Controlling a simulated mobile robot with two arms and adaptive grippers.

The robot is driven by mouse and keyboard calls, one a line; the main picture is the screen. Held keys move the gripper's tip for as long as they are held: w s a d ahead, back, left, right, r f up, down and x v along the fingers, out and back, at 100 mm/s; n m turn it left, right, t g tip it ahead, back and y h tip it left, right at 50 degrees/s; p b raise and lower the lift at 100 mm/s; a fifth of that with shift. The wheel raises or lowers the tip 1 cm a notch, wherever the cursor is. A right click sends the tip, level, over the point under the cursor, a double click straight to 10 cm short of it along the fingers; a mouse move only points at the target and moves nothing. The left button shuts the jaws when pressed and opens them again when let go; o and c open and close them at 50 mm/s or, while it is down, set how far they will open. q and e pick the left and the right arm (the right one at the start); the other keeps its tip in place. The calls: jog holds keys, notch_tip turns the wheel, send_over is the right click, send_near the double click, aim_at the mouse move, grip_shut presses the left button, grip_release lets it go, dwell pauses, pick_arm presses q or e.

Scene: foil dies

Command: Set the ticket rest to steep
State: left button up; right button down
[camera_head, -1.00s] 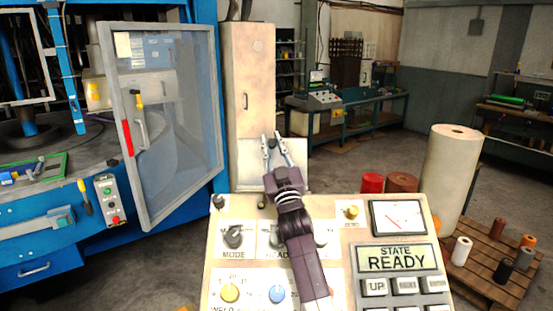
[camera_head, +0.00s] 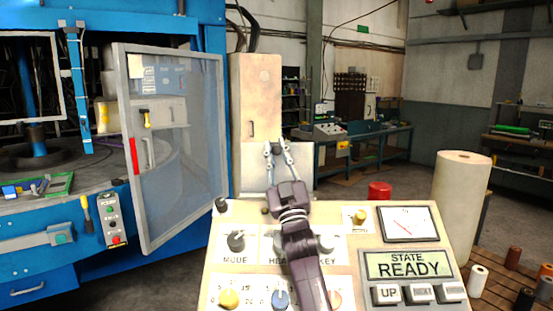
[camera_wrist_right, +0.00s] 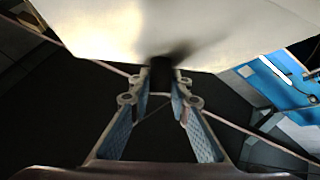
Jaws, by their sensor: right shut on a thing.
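A pale upright plate (camera_head: 300,172), which looks like the ticket rest, stands at the back edge of the control console (camera_head: 340,214). It shows in the right wrist view as a broad cream panel (camera_wrist_right: 190,32). My right gripper (camera_head: 277,151) reaches over the console to the plate's upper part. In the right wrist view its fingers (camera_wrist_right: 160,88) are shut on a small dark knob (camera_wrist_right: 160,72) at the panel's edge. My arm hides part of the plate and console. I cannot tell the plate's exact angle. My left gripper is not in view.
The console carries a MODE knob (camera_head: 236,240), a yellow knob (camera_head: 229,298), a blue knob (camera_head: 280,299) and a screen reading STATE READY (camera_head: 407,264). A machine door (camera_head: 175,150) stands open at left. A tall cabinet (camera_head: 256,100) is behind. A large roll (camera_head: 461,208) stands at right.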

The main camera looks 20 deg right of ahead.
aim_at(278, 161)
jog(key=shift+f, duration=0.1)
jog(key=c, duration=1.8)
grip_release()
jog(key=shift+a, duration=0.1)
jog(key=shift+c, duration=0.2)
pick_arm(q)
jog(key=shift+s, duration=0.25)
pick_arm(e)
jog(key=shift+o, duration=0.4)
jog(key=shift+s, duration=0.1)
jog(key=v, duration=0.3)
jog(key=s+a, duration=0.2)
jog(key=s, duration=0.9)
jog(key=shift+s, duration=0.4)
